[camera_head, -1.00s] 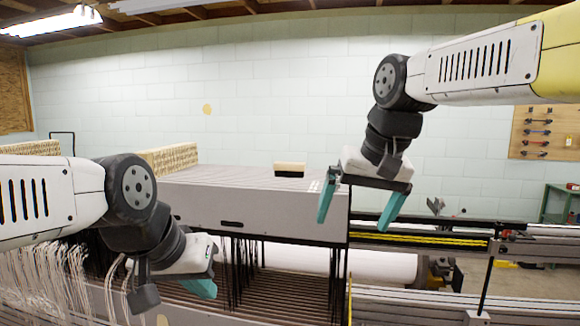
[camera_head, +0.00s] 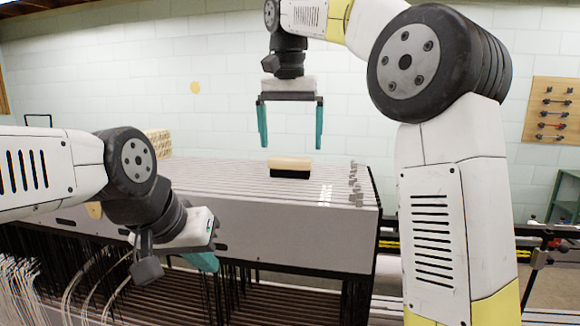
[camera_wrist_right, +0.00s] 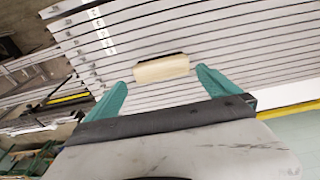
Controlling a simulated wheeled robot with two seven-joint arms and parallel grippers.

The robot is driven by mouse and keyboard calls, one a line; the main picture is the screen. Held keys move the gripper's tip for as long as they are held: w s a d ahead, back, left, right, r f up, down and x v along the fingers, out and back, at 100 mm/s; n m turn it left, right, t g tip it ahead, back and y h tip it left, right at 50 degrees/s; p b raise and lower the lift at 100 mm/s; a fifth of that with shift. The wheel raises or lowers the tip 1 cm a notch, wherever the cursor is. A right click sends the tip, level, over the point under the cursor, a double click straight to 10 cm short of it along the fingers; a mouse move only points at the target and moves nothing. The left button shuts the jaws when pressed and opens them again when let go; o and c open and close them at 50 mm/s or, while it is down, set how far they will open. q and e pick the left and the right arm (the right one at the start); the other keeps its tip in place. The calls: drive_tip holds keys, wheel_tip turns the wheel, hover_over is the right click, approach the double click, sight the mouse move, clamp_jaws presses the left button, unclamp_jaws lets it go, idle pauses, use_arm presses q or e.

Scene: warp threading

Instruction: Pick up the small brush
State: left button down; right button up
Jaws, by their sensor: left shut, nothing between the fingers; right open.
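The small brush (camera_head: 289,166) has a pale wooden back and dark bristles. It lies bristles down on the slatted top of the grey loom box. My right gripper (camera_head: 290,140) is open and empty, fingers pointing down, above the brush. In the right wrist view the brush (camera_wrist_right: 161,68) shows between and beyond the two teal fingertips (camera_wrist_right: 158,78), not touched by them. My left gripper (camera_head: 203,262) is shut and empty, low in front of the box at the left, away from the brush.
The grey box (camera_head: 220,230) has a ridged top, with small metal pieces (camera_head: 355,185) near its right end. White threads (camera_head: 60,290) hang at the lower left. A tool board (camera_head: 562,110) is on the back wall. The box top around the brush is mostly clear.

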sight(290, 158)
drive_tip(key=shift+w+f, duration=0.2)
drive_tip(key=shift+f, duration=1.2)
drive_tip(key=shift+w+f, duration=0.2)
drive_tip(key=shift+f, duration=1.15)
drive_tip(key=c, duration=1.1)
drive_tip(key=shift+c, duration=0.2)
drive_tip(key=shift+r, duration=0.1)
drive_tip(key=shift+a+r, duration=0.1)
drive_tip(key=shift+r, duration=0.4)
wheel_tip(290, 158, up, 3)
drive_tip(key=shift+s+f, duration=0.1)
drive_tip(key=shift+f, duration=0.1)
drive_tip(key=s+r, duration=0.1)
drive_tip(key=s, duration=1.5)
drive_tip(key=shift+d, duration=0.25)
drive_tip(key=shift+r, duration=0.1)
